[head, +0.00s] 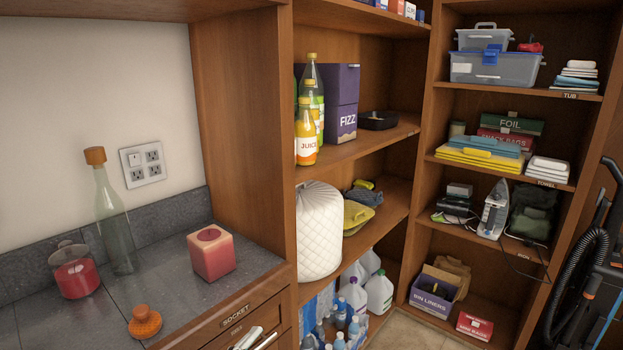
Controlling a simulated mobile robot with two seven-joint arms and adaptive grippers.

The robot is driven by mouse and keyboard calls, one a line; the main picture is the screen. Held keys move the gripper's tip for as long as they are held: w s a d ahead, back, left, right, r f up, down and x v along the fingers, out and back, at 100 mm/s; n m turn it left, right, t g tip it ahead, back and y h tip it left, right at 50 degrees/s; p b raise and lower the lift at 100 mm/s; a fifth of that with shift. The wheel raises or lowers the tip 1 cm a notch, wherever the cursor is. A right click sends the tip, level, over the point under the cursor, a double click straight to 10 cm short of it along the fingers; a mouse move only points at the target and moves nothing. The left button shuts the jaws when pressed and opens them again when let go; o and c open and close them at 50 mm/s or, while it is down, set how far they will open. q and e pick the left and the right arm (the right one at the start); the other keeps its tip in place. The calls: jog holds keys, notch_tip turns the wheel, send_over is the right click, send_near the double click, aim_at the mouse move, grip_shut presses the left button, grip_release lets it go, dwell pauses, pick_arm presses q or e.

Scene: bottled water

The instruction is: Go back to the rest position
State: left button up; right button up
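Neither of my grippers can be made out in the head view, and no arm clearly shows. Several water bottles with blue caps (339,341) stand low at the bottom of the middle shelving, partly cut off by the lower picture edge. Pale bar-like shapes (247,338) show at the front of the drawer marked SOCKET; I cannot tell whether they are all handle.
The counter (178,296) holds a clear corked bottle (114,225), a red jar (75,272), a pink cube (211,254) and an orange stopper (145,322). Shelves rise behind. A vacuum hose (577,285) stands at right. Some floor (415,335) is clear.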

pick_arm(q)
jog(key=s+a+f+n+g+y, duration=0.2)
jog(key=s+a+f+n, duration=0.2)
jog(key=f, duration=0.5)
jog(key=s+a+f+n+g+y, duration=0.2)
jog(key=s+f, duration=0.4)
jog(key=f, duration=0.3)
jog(key=s+a+f+n+g+y, duration=0.2)
jog(key=s+a+f+n+y, duration=0.2)
jog(key=f+n, duration=0.3)
notch_tip(320, 180, down, 2)
jog(key=shift+s+a, duration=0.6)
jog(key=shift+a, duration=0.2)
